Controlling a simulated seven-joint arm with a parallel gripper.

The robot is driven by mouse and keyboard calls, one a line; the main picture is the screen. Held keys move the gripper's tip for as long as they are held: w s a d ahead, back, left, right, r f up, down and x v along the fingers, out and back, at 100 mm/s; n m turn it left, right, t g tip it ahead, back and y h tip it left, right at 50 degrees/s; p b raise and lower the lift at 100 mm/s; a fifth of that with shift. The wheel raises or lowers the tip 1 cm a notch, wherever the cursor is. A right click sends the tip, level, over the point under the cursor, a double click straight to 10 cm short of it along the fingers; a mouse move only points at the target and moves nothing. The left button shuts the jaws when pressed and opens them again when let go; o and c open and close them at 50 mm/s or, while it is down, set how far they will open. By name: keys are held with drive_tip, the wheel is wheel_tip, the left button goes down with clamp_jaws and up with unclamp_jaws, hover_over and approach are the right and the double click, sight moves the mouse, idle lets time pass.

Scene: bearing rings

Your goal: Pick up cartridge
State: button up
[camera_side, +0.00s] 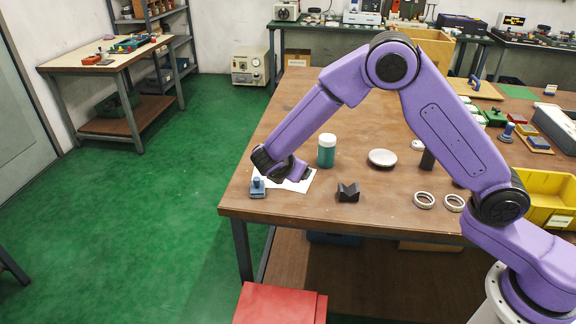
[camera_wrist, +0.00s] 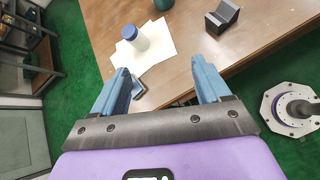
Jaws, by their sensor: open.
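A white cylinder with a blue cap (camera_wrist: 136,38) stands on a white sheet (camera_wrist: 159,40) in the wrist view. It looks most like the cartridge, though no label confirms this. In the side view my arm hides it, and part of the sheet (camera_side: 299,186) shows. My gripper (camera_wrist: 160,66) is open with nothing between its two blue fingers. The cylinder appears beyond the fingertips, left of the middle of the gap, and apart from them. In the side view my gripper (camera_side: 290,174) is over the sheet near the table's left corner.
A small blue block (camera_side: 257,188) sits at the front left table edge. A green bottle with white cap (camera_side: 327,152), a dark V-block (camera_side: 348,192), a round white disc (camera_side: 382,158) and two rings (camera_side: 424,200) stand to the right. The bench's far left is bare.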

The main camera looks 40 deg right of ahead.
drive_tip(key=w+f+n+t+h, duration=0.2)
drive_tip(key=w+f+n, duration=0.2)
drive_tip(key=w+f, duration=0.35)
drive_tip(key=shift+n+t, duration=0.3)
drive_tip(key=shift+t, duration=0.1)
drive_tip(key=x, duration=1.2)
drive_tip(key=shift+w+a+r, duration=0.15)
drive_tip(key=shift+w+r, duration=0.05)
drive_tip(key=shift+r, duration=0.05)
drive_tip(key=shift+x, duration=3)
drive_tip(key=shift+s+r, duration=0.1)
drive_tip(key=c, duration=1.1)
